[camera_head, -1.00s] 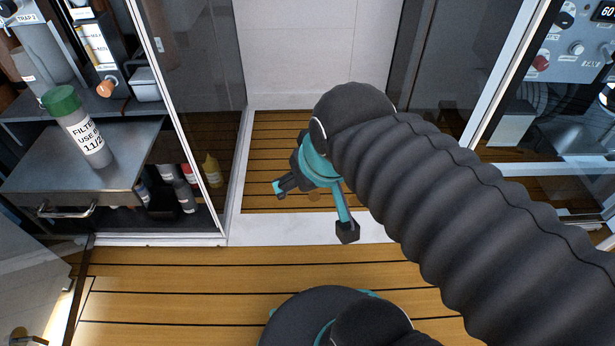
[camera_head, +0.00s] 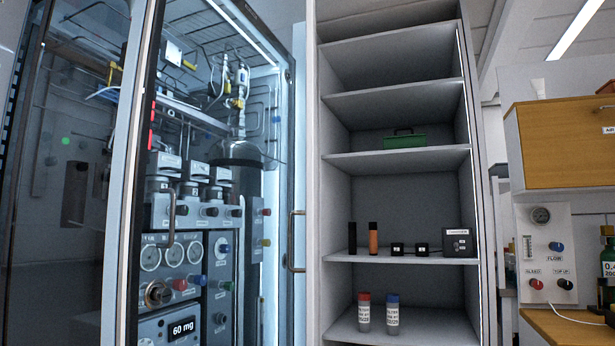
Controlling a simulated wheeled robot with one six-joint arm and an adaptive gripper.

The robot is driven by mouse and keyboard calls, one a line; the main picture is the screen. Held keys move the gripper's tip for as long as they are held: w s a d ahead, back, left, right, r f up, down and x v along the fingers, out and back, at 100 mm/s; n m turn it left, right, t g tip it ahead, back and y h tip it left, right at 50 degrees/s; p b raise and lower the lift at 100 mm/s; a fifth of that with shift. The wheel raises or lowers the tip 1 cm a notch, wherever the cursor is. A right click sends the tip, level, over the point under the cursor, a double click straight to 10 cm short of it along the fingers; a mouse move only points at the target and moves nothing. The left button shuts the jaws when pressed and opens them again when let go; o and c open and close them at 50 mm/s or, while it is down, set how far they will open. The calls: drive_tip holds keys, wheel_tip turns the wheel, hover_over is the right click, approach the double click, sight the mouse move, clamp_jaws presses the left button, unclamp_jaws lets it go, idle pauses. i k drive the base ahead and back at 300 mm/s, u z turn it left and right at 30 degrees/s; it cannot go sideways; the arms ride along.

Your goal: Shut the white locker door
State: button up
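The white locker (camera_head: 395,160) stands right of centre with its front open, showing its grey-white shelves. On its shelves are a green case (camera_head: 404,140), a black cylinder (camera_head: 352,238), an orange cylinder (camera_head: 373,238), small black boxes and two capped bottles (camera_head: 364,312). A narrow upright white strip (camera_head: 312,60) runs along its left side, and a thin edge (camera_head: 487,200) along its right. I cannot tell which of these, if either, is the door. A metal handle (camera_head: 293,242) shows left of the opening. My gripper is out of view.
A glass-fronted cabinet (camera_head: 285,150) with gauges, pipes and a cylinder fills the left. An upright frame with a dark handle (camera_head: 171,217) stands in front of it. Right of the locker are a wooden wall cupboard (camera_head: 560,143) and a gauge panel (camera_head: 545,250). The floor is out of view.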

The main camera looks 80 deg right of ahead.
sight(310, 270)
drive_tip(key=u, duration=0.05)
drive_tip(key=i, duration=0.15)
drive_tip(key=z, duration=3.1)
